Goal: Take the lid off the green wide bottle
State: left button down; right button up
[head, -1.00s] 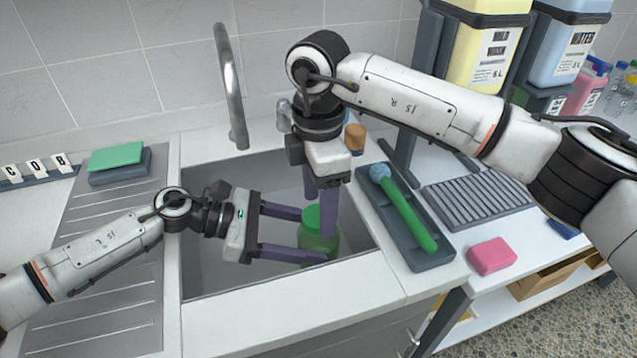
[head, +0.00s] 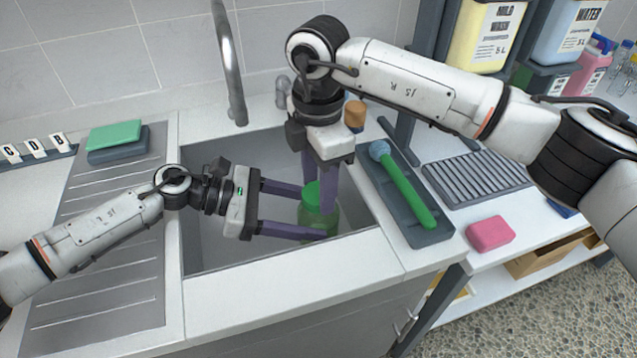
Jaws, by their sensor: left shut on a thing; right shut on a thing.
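The green wide bottle (head: 312,217) stands in the sink, with its green lid (head: 312,192) at its top. My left gripper (head: 312,213) comes in from the left and is shut on the bottle's body, one finger along each side. My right gripper (head: 318,195) reaches down from above and is shut on the lid, its fingers partly covering the lid. The lid looks to be on the bottle's mouth; the fingers hide part of that join.
The sink (head: 215,240) has free room left of the bottle. A tall tap (head: 229,70) rises behind it. To the right lie a grey tray (head: 432,236) with a green-handled brush (head: 405,190), a pink sponge (head: 490,233) and a drying rack (head: 478,180). A green sponge (head: 115,134) sits at left.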

jog(key=n, duration=0.8)
jog(key=shift+n, duration=0.4)
jog(key=n, duration=0.6)
jog(key=shift+r+n, duration=0.1)
jog(key=shift+n, duration=0.2)
jog(key=n, duration=0.6)
jog(key=shift+n, duration=0.3)
jog(key=n, duration=1.9)
jog(key=shift+n, duration=0.3)
jog(key=n, duration=0.6)
jog(key=shift+r, duration=0.1)
jog(key=n, duration=0.5)
jog(key=shift+r, duration=0.2)
jog(key=shift+r, duration=0.9)
